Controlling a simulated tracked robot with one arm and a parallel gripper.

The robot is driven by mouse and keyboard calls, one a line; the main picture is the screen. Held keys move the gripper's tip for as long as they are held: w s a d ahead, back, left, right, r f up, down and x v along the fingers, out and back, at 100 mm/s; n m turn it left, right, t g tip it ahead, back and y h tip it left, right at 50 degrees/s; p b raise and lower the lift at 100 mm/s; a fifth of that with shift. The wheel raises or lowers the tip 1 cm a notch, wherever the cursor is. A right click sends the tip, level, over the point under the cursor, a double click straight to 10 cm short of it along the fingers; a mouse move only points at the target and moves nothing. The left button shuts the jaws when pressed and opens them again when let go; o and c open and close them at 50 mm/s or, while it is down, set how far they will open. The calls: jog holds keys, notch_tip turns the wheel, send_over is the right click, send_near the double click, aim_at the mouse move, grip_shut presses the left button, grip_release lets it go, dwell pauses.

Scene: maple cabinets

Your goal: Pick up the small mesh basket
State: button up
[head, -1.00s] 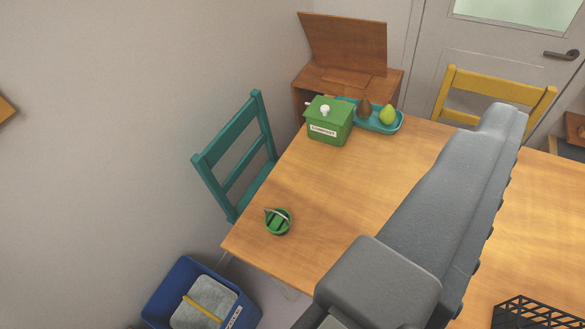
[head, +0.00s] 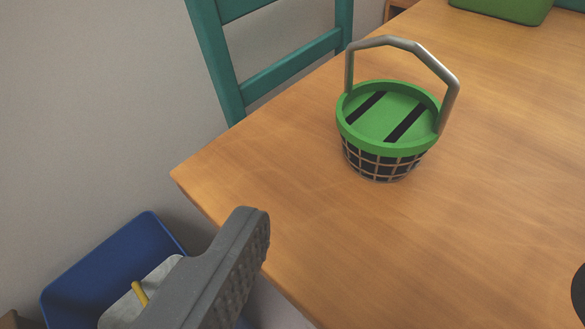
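The small mesh basket (head: 388,135) stands upright on the wooden table near its left corner. It has a green rim, a green top with two dark stripes, a dark mesh side and a raised grey arched handle. My gripper (head: 412,255) is in front of the basket, nearer the camera and apart from it. One grey finger with a ribbed pad shows at the lower left, with nothing against the pad. A dark rounded shape at the right edge may be the other finger; most of it is cut off.
The wooden table (head: 480,220) is clear around the basket. A teal chair (head: 290,68) stands against the table's far left edge. A blue bin (head: 110,265) is on the floor at lower left, partly behind my finger. A green box (head: 505,8) shows at the top right.

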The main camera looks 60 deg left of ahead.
jog(key=b, duration=0.2)
send_near(386, 97)
jog(key=shift+w+d+f, duration=0.1)
jog(key=shift+d+f, duration=0.2)
jog(key=shift+f, duration=0.15)
jog(key=shift+a+r+b+x, duration=0.15)
jog(key=shift+b+x, duration=0.2)
jog(key=shift+x, duration=0.55)
jog(key=shift+a+r+b+x, duration=0.15)
jog(key=shift+b+x, duration=0.15)
jog(key=shift+x, duration=0.6)
jog(key=shift+a+r+b+x, duration=0.15)
jog(key=shift+b+x, duration=0.2)
jog(key=shift+x, duration=0.55)
jog(key=shift+d, duration=0.1)
jog(key=c, duration=1.1)
